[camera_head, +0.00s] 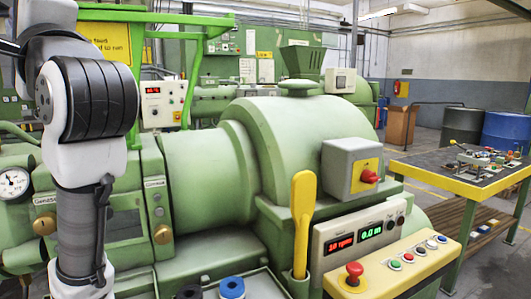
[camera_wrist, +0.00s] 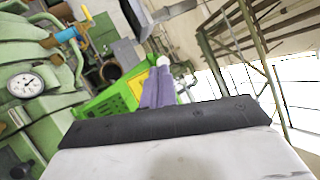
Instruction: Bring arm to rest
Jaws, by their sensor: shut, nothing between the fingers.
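My gripper (camera_wrist: 160,76) shows in the wrist view, beyond the dark edge of my white hand. Its two greyish fingers are side by side, shut and empty. In the head view my white arm with black bands stands upright along the left side, in front of the green machine (camera_head: 195,185). My gripper is out of sight in that view.
A yellow lever (camera_head: 303,215) and a yellow button panel (camera_head: 405,265) stand at the machine's front.

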